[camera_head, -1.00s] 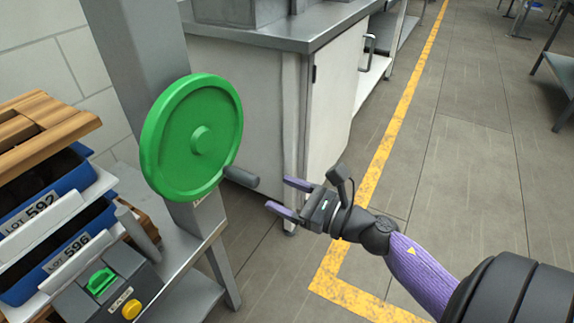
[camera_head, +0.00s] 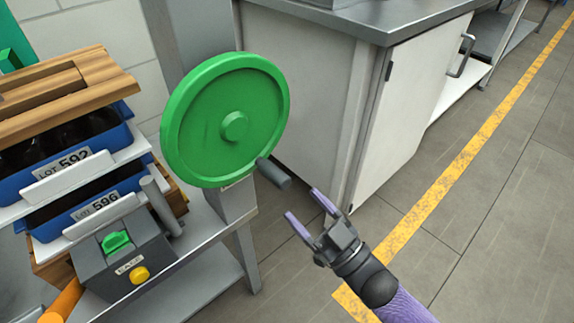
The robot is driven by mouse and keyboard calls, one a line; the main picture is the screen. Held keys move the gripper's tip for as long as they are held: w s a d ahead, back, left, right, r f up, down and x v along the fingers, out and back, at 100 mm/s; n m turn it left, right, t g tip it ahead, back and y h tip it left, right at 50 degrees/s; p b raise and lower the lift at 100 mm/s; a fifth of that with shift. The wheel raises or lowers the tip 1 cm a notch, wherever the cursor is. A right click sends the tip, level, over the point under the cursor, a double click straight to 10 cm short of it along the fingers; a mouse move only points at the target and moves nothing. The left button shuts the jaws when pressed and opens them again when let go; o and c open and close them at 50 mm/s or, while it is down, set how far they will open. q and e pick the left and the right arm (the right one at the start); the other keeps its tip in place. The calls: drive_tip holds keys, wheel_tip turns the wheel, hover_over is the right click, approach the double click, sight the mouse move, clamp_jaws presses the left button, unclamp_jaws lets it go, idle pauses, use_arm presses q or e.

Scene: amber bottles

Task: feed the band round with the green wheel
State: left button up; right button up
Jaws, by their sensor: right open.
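The green wheel (camera_head: 233,126) is upright on a grey post at the centre left of the head view. Its dark grey crank handle (camera_head: 273,173) sticks out from the lower right of its rim. My right gripper (camera_head: 308,215) is open and empty, just below and to the right of the handle. Its two purple fingers point up and left towards the handle, with a small gap between them and it. The band does not show clearly. My left gripper is not in view.
Blue bins (camera_head: 60,170) marked LOT 592 and LOT 596 are stacked at left under wooden boards (camera_head: 65,82). A white cabinet (camera_head: 400,120) stands behind. Floor at right is clear.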

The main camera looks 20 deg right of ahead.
sight(275, 176)
drive_tip(key=b+x, duration=0.2)
drive_tip(key=x, duration=0.6)
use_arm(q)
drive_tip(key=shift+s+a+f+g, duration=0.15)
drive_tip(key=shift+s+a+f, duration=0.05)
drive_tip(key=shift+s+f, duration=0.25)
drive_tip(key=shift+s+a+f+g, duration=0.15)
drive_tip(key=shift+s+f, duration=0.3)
use_arm(e)
drive_tip(key=shift+w+a+r, duration=0.15)
drive_tip(key=shift+w, duration=0.15)
drive_tip(key=c, duration=0.9)
clamp_jaws()
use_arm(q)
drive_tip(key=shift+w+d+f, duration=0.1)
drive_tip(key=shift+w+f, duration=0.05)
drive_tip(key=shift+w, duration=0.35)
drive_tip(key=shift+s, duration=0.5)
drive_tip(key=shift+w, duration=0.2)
